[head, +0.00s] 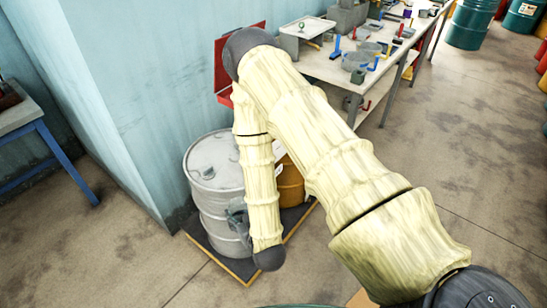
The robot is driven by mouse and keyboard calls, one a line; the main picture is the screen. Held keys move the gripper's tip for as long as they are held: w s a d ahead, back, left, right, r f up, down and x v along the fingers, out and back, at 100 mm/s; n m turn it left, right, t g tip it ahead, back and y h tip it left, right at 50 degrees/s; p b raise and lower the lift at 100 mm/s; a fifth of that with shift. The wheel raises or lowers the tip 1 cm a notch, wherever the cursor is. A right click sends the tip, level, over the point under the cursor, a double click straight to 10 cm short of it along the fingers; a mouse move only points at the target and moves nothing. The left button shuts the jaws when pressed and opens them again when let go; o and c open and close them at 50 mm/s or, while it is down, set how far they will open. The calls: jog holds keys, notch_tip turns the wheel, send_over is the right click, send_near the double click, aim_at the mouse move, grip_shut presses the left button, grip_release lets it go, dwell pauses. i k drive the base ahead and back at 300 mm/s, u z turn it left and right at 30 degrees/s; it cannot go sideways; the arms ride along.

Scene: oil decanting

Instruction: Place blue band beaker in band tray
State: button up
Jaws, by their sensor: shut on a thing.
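My arm reaches from the lower right, bends at the top and comes down in front of a pale drum. A grey shape (238,216) beside my forearm's lower end looks like part of my gripper. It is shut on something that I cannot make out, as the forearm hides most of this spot. I cannot pick out the blue band beaker. Small grey containers (356,60) and upright blue, red and yellow pieces stand on the long workbench (330,72). I cannot tell which of them, if any, is the band tray.
The pale drum (205,180) and an orange drum (291,183) stand on a low dark pallet (237,265) by the blue wall. A white raised tray (307,27) is on the bench's near end. A blue-legged table (48,140) is at left. The floor at right is clear.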

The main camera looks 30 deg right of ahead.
aim_at(360, 31)
jog(key=z, duration=0.5)
jog(key=k, duration=0.65)
jog(key=z, duration=1)
jog(key=k, duration=0.7)
jog(key=z, duration=0.95)
jog(key=i, duration=1.1)
jog(key=z, duration=0.3)
jog(key=i, duration=1.45)
jog(key=u, duration=0.35)
jog(key=i, duration=1.2)
jog(key=u, duration=1.55)
jog(key=i, duration=0.8)
jog(key=u, duration=0.7)
